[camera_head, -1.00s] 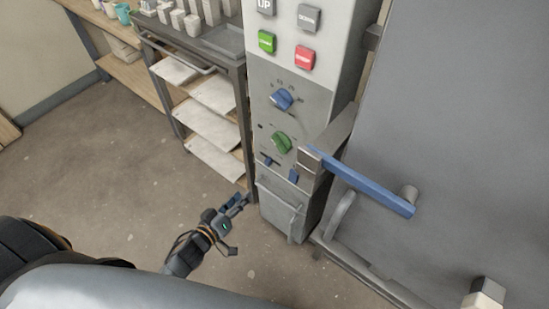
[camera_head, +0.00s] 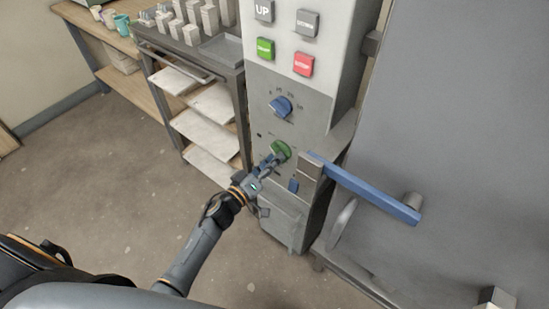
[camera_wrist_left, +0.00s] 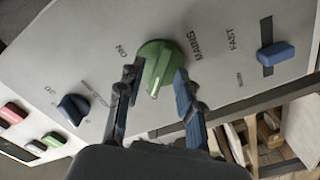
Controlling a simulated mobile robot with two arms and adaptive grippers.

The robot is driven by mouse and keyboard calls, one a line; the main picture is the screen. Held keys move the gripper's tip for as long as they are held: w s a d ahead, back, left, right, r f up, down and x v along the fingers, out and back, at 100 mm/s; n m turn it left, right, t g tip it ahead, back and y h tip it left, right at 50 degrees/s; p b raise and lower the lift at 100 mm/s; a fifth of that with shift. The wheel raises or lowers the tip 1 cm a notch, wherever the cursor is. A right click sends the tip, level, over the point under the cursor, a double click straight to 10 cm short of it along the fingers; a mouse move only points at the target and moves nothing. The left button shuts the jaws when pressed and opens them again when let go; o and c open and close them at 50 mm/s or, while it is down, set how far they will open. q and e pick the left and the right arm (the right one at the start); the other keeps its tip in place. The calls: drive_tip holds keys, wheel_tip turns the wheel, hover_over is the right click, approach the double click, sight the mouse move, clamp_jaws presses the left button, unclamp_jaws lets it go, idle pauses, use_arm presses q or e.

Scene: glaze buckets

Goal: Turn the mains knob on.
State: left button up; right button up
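The green mains knob (camera_head: 281,150) is on the lower grey panel of the control cabinet. In the left wrist view the knob (camera_wrist_left: 156,66) shows a white mark on its lower edge, with the words "MAINS" and "ON" printed beside it. My left gripper (camera_head: 273,160) is at the knob. In the left wrist view its two blue-padded fingers (camera_wrist_left: 158,78) are apart, one on each side of the knob. I cannot tell whether the pads touch it. My right gripper is not in view.
A blue knob (camera_head: 281,107) sits above the green one. A blue slider (camera_wrist_left: 276,55) marked "FAST" is beside it. A blue door handle (camera_head: 365,188) juts out at right. A trolley (camera_head: 240,75) with shelves stands at left. Open floor (camera_head: 120,190) lies at front left.

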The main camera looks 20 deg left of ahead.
use_arm(q)
drive_tip(key=shift+w+d, duration=0.25)
drive_tip(key=shift+w, duration=0.4)
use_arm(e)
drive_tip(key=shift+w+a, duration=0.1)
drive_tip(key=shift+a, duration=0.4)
use_arm(q)
clamp_jaws()
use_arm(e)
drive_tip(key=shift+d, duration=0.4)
